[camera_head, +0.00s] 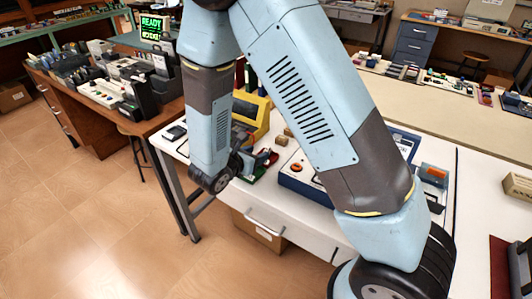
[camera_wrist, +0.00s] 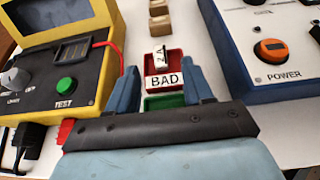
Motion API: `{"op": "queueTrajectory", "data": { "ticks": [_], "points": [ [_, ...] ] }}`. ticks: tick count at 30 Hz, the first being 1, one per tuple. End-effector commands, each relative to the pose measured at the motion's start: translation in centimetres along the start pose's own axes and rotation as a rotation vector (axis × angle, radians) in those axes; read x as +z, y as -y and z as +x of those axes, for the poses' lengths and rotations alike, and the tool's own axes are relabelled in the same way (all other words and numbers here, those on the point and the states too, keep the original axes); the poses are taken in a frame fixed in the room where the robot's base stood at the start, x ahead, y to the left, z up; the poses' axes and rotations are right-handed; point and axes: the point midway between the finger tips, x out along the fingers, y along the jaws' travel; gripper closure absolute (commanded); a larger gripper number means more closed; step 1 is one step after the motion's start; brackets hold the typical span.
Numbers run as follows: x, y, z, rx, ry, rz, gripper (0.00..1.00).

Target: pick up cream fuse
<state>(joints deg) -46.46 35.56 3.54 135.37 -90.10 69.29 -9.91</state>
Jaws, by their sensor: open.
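My gripper (camera_wrist: 159,68) is open in the wrist view, its two blue fingers apart on either side of a red tray (camera_wrist: 175,68) with a white "BAD" label (camera_wrist: 164,80). A small piece marked "2A" (camera_wrist: 161,56) sits at the red tray, between the fingertips and not visibly gripped. Beyond the tray are two small tan blocks, a nearer one (camera_wrist: 160,26) and a farther one (camera_wrist: 158,7). I cannot tell for sure which piece is the cream fuse. In the head view, tan blocks (camera_head: 283,140) show on the white table beyond my gripper.
A yellow tester (camera_wrist: 75,50) with a green button stands left, with a red wire. A blue-edged power box (camera_wrist: 268,50) stands right. White tabletop (camera_wrist: 205,60) is bare between trays and box.

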Motion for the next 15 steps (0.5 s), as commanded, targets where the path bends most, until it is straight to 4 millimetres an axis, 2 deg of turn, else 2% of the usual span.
{"op": "queueTrajectory", "data": {
  "ticks": [8, 15],
  "points": [
    [-0.2, 0.0, 1.7, -0.001, 0.0, 0.0, 0.49],
    [-0.7, -0.2, 4.9, -0.002, 0.0, 0.0, 0.49]
  ]
}}
